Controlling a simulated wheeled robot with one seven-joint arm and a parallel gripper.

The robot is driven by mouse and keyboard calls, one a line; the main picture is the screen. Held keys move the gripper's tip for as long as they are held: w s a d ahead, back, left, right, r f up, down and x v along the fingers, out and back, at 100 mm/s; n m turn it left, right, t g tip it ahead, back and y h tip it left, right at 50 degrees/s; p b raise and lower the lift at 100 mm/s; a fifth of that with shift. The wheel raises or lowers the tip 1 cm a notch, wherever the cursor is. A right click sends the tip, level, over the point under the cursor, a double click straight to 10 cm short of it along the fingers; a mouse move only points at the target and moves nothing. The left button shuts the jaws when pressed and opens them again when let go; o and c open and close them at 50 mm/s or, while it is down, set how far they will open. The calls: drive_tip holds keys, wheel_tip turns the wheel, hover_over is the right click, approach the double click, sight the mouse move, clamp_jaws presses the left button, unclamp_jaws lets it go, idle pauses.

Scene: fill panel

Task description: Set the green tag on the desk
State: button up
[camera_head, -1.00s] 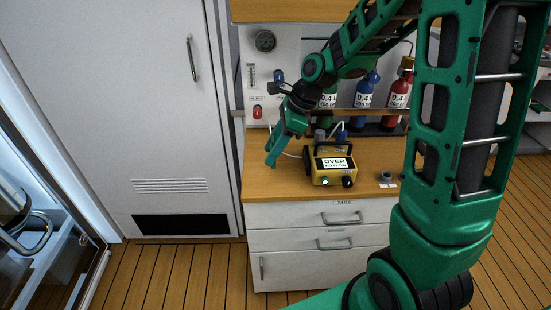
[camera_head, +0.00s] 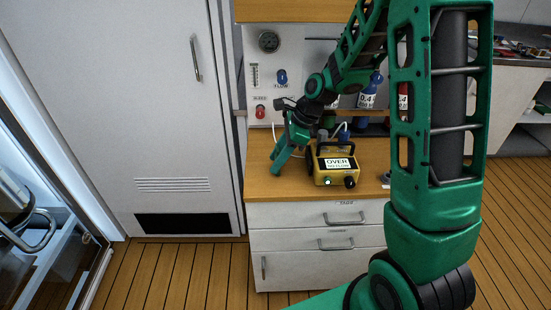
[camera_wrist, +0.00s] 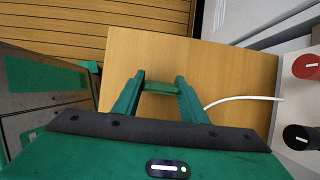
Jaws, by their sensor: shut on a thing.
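My gripper (camera_head: 276,168) points down over the left part of the wooden desk (camera_head: 264,186), left of the yellow device. In the wrist view my gripper (camera_wrist: 160,84) is shut on the green tag (camera_wrist: 160,88), a small green piece spanning the gap between the two fingertips. The bare desk top (camera_wrist: 200,58) lies beneath and beyond it. In the head view the tag cannot be told apart from the green fingers. I cannot tell whether the tag touches the desk.
The yellow device (camera_head: 337,165), its screen reading OVER, stands on the desk. A white hose (camera_wrist: 240,99) runs over the desk to the panel. The panel (camera_head: 295,50) carries a gauge, a blue knob (camera_head: 281,77) and a red knob (camera_head: 260,112). Bottles (camera_head: 368,92) stand behind.

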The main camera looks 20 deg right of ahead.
drive_tip(key=o, duration=1)
drive_tip(key=v, duration=1.2)
drive_tip(key=shift+s+d+r+n+g+h, duration=0.25)
drive_tip(key=shift+s+d+n+h, duration=0.55)
drive_tip(key=shift+s+d+n, duration=2.85)
drive_tip(key=shift+s+d+r+n+g+h, duration=0.3)
drive_tip(key=shift+s+n+h, duration=0.8)
drive_tip(key=shift+s, duration=5.2)
drive_tip(key=shift+s+d+n+g+h, duration=0.45)
drive_tip(key=shift+s+d+n, duration=2.05)
drive_tip(key=shift+s, duration=2.45)
drive_tip(key=shift+a+n, duration=0.35)
